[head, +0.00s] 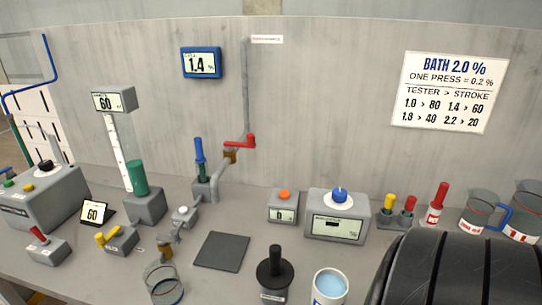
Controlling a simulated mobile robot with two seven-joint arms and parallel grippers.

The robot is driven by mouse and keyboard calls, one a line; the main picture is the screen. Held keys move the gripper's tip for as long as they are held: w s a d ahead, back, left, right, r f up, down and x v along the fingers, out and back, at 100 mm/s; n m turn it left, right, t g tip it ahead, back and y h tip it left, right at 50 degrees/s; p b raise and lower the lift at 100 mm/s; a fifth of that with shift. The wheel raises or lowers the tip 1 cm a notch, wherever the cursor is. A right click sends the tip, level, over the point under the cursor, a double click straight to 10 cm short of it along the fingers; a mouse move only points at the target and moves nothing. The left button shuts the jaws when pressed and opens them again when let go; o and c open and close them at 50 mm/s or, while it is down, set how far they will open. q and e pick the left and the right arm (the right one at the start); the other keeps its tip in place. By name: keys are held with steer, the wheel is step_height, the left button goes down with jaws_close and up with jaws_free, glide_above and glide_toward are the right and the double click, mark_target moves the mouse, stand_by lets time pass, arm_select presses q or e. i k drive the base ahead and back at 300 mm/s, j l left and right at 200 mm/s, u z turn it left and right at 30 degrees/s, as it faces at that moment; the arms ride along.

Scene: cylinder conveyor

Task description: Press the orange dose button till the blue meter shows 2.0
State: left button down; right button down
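The blue meter (201,62) hangs on the grey back panel and its display reads 1.4. The orange dose button (284,195) sits on top of a small grey box (283,213) near the middle of the bench, and the box's small display seems to read 0. Nothing touches the button. Whether it is pressed in is too small to tell. A white card (449,91) on the panel reads "BATH 2.0 %" and "ONE PRESS = 0.2 %". Neither of my grippers is in view.
A grey box with a blue knob (340,195) stands just right of the button box. A black-handled tool (275,270) and a cup of blue liquid (329,286) stand in front. A pipe with a red lever (239,141) is behind left. A dark mat (221,251) lies bare.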

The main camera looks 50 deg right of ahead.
mark_target(283, 194)
steer(key=z, duration=1.8)
